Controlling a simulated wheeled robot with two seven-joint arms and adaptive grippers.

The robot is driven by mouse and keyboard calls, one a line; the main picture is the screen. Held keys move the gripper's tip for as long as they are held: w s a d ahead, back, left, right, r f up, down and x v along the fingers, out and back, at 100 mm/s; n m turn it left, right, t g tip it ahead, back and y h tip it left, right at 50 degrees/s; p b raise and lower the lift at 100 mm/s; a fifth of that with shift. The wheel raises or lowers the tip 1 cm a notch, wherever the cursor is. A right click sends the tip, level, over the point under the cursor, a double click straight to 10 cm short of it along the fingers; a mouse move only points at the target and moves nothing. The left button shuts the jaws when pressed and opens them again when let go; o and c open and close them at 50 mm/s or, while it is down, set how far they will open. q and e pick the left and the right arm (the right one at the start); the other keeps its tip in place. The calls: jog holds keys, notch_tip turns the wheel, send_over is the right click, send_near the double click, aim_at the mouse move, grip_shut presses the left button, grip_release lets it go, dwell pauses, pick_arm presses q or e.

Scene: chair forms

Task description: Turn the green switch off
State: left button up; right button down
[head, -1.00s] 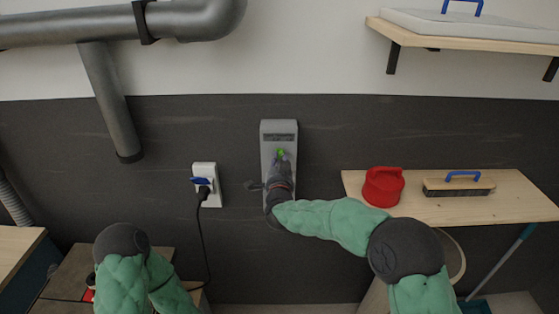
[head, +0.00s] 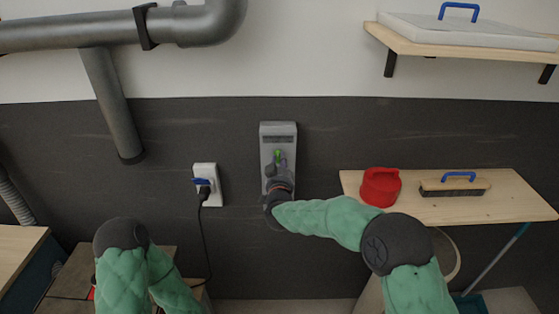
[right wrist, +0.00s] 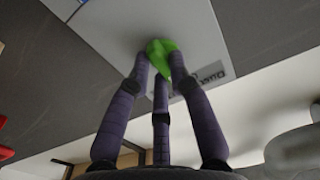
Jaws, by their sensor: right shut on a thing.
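The green switch (head: 277,155) is on the front of a grey wall box (head: 278,130) on the dark wall panel, near the middle of the head view. My right gripper (head: 279,164) reaches up to it from below and hides its lower part. In the right wrist view, the purple-grey fingers of my right gripper (right wrist: 160,65) are closed around the green switch (right wrist: 160,50), with the light grey face of the box behind. The switch's exact angle is hard to tell. My left arm shows at the bottom left of the head view, but its gripper is out of sight.
A white socket (head: 206,170) with a black plug and cord is left of the box. On the right, a wooden shelf (head: 500,207) holds a red container (head: 381,186) and a brush (head: 455,186). A grey pipe (head: 110,100) runs at the upper left.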

dwell(0.4)
jog(key=c, duration=1.1)
grip_release()
jog(key=shift+s, duration=0.1)
jog(key=s, duration=1.1)
jog(key=shift+s, duration=0.4)
